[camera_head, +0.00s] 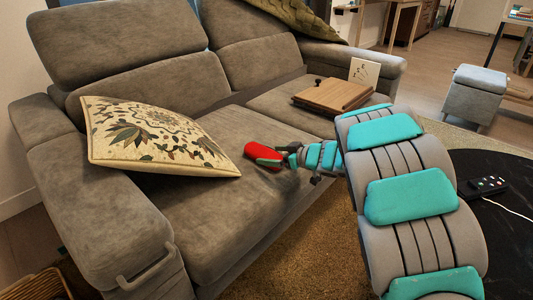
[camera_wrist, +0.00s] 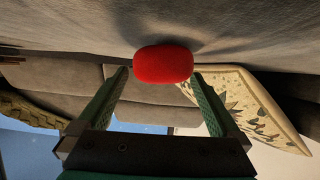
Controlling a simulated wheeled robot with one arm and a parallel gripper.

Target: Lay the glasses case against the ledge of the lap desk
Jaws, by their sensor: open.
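The red glasses case (camera_head: 255,151) rests on the front of the sofa seat, right of the patterned cushion. My gripper (camera_head: 270,158) is at the case's right end, with a teal finger overlapping it in the head view. In the wrist view, the case (camera_wrist: 163,63) shows end-on between the open fingertips (camera_wrist: 160,76), with a small gap visible on each side. The brown wooden lap desk (camera_head: 333,95) lies on the right seat of the sofa. I cannot clearly make out its ledge.
The patterned cushion (camera_head: 150,136) lies left of the case and shows at the right in the wrist view (camera_wrist: 262,108). A pale card (camera_head: 364,73) stands by the lap desk's back edge. A dark round table (camera_head: 505,215) with a remote (camera_head: 482,187) stands at right. The seat between case and lap desk is clear.

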